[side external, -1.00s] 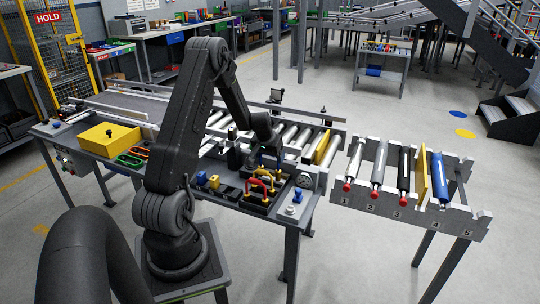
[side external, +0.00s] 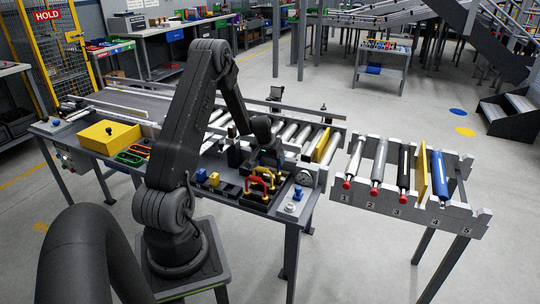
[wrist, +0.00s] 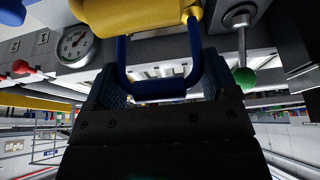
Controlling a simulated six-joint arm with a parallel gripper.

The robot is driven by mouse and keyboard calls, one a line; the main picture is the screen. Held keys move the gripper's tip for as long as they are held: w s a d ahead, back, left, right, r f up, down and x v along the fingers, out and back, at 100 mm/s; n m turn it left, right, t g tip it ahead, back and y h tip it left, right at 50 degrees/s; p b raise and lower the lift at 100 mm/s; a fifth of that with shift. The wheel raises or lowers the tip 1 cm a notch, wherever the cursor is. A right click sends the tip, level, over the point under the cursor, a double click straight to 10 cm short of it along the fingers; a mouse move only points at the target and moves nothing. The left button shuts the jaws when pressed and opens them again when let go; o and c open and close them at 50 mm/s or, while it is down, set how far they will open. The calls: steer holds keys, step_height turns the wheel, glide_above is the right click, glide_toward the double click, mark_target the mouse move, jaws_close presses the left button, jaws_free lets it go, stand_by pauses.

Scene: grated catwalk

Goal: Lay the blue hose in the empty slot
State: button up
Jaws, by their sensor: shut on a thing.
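In the wrist view my gripper (wrist: 165,78) is shut on a blue U-shaped hose (wrist: 160,88), with the fingers on either side of its bend. The hose's two legs run up the picture past a yellow cylinder-like part (wrist: 140,15); their ends are hidden. In the side view my gripper (side external: 268,160) is above the bench, just behind black holders (side external: 253,199) with red (side external: 265,173) and yellow (side external: 256,185) U-shaped hoses. The blue hose cannot be made out there. I cannot tell which slot is empty.
A round gauge (wrist: 75,44) and a green-knobbed lever (wrist: 245,77) flank the gripper in the wrist view. A yellow box (side external: 110,138) stands left on the bench. A rack (side external: 400,208) with several rollers stands right.

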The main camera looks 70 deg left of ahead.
steer(key=shift+w+f, duration=0.1)
steer(key=shift+f, duration=1.05)
steer(key=o, duration=0.8)
steer(key=shift+o, duration=0.2)
